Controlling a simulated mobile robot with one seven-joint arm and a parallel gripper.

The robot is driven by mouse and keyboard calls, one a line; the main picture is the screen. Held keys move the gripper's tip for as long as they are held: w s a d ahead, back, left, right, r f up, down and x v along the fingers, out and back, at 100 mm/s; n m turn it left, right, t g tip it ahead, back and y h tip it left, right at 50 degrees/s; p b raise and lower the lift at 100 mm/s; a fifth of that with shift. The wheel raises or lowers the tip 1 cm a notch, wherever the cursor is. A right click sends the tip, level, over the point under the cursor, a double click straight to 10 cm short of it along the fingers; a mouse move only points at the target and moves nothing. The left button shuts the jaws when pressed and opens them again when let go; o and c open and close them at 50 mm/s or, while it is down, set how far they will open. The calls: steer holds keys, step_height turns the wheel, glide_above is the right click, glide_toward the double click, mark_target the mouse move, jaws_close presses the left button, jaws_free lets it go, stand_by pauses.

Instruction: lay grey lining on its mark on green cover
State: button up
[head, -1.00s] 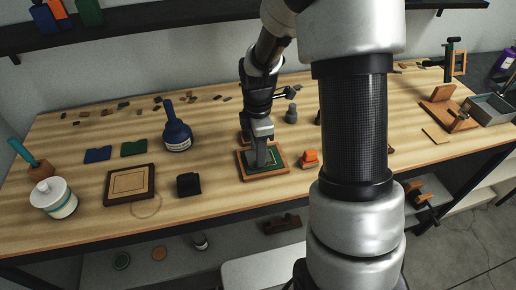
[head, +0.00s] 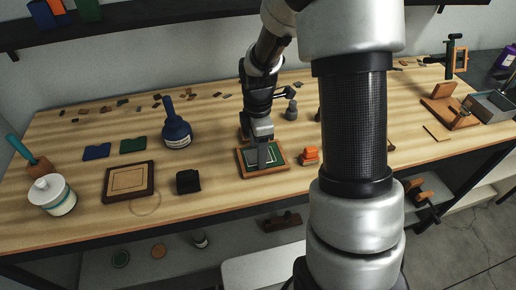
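The green cover (head: 283,160) lies in a wooden-framed tray (head: 288,168) near the front middle of the bench. Pale outline marks show on the cover, right of and below my gripper. My gripper (head: 262,160) points down over the cover, its fingers in front of the marked area. A grey upright shape shows at the fingers, but I cannot tell lining from finger here. The finger gap is too small and covered to read. Whether the fingertips touch the cover is hidden.
An orange-topped block (head: 310,154) stands close right of the tray and a black block (head: 188,181) to its left. Bare bench lies in front.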

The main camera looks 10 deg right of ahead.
stand_by(0.3)
step_height(320, 180, up, 7)
steer(key=p, duration=0.5)
stand_by(0.5)
steer(key=s+r+m+t, duration=0.1)
steer(key=s+r+m, duration=0.25)
steer(key=r, duration=0.35)
steer(key=s+r+m+t, duration=0.2)
steer(key=s+r+m, duration=0.15)
steer(key=r, duration=0.45)
steer(key=s+r+m+t, duration=0.2)
steer(key=s+r+m, duration=0.6)
steer(key=s+m, duration=0.3)
steer(key=shift+s+r+t+p, duration=0.2)
steer(key=shift+t+p, duration=0.1)
steer(key=shift+p, duration=0.15)
